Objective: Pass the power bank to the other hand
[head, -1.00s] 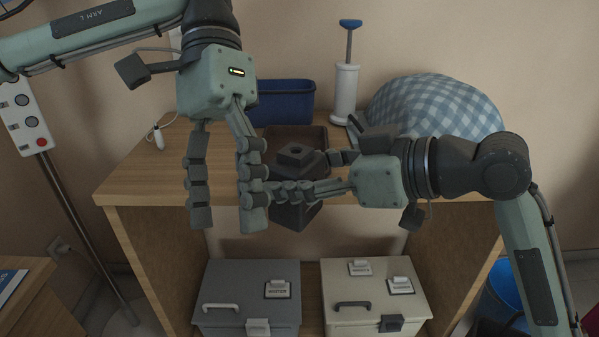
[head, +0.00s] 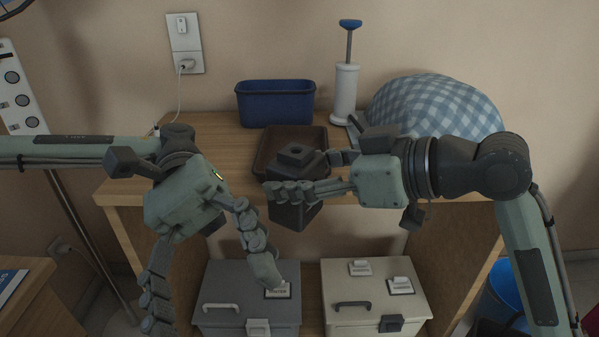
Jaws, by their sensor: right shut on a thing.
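The power bank (head: 294,216) is a dark grey block with a raised square piece on top. It is held upright in front of the shelf unit's front edge. My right gripper (head: 291,176) comes in from the right and is shut on it, one finger across its near side and the other partly hidden behind it. My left gripper (head: 208,288) is open and empty, to the left of and lower than the power bank. Its fingers are spread wide and tilted downward, apart from the power bank.
On the wooden top (head: 215,137) stand a brown tray (head: 262,150), a blue bin (head: 276,104), a white pump (head: 344,95) and a checked cloth heap (head: 435,103). A grey case (head: 234,290) and a cream case (head: 371,293) stand below. A blue bucket (head: 505,290) stands at right.

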